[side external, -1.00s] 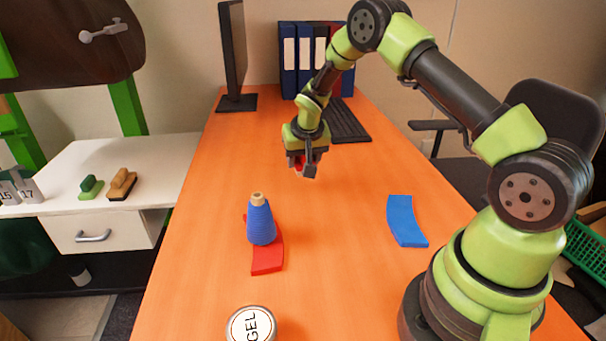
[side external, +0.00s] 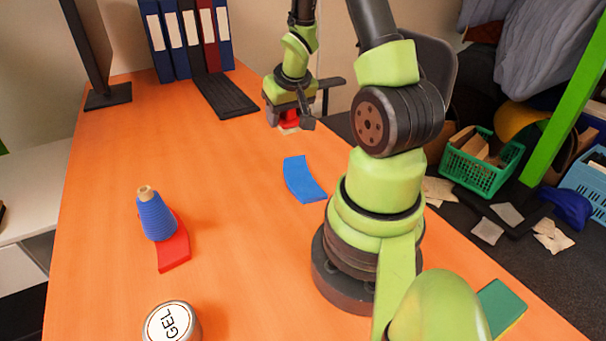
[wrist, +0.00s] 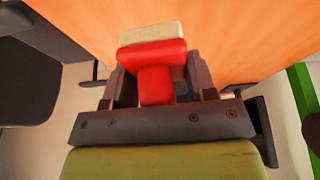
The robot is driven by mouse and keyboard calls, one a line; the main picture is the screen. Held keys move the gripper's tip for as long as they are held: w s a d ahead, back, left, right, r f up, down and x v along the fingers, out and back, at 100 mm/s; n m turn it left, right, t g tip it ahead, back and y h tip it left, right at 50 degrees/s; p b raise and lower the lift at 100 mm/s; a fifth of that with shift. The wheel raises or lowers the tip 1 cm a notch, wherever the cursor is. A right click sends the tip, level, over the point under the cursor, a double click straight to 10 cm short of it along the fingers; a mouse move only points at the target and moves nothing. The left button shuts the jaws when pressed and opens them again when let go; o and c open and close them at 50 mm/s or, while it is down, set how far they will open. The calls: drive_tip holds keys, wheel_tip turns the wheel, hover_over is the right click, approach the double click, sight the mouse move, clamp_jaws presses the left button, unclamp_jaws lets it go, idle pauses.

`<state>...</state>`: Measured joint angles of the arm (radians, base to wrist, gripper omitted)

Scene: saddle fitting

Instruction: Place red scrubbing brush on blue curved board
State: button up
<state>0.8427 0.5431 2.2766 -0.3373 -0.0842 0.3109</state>
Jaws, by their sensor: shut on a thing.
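The red scrubbing brush (wrist: 160,62) with pale bristles is held between the fingers of my gripper (wrist: 158,88) in the wrist view. In the side view my gripper (side external: 291,117) is shut on the brush (side external: 290,118), in the air near the table's right edge. The blue curved board (side external: 303,180) lies flat on the orange table, bare on top. In the side view my gripper appears above and behind the board, apart from it.
A red curved board (side external: 175,250) carries or touches a blue thread cone (side external: 156,216) at the left. A round GEL container (side external: 172,322) stands at the front. A keyboard (side external: 224,95), monitor (side external: 92,50) and binders (side external: 186,38) are at the back. The table's middle is clear.

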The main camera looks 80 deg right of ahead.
drive_tip(key=shift+s+a+r, duration=0.1)
drive_tip(key=shift+s, duration=0.7)
drive_tip(key=shift+s+a, duration=0.1)
drive_tip(key=shift+s, duration=0.2)
hover_over(293, 163)
drive_tip(key=s+a, duration=0.1)
wheel_tip(293, 163, down, 5)
drive_tip(key=shift+f, duration=2.5)
drive_tip(key=o, duration=0.9)
drive_tip(key=shift+f, duration=0.15)
drive_tip(key=shift+o, duration=0.2)
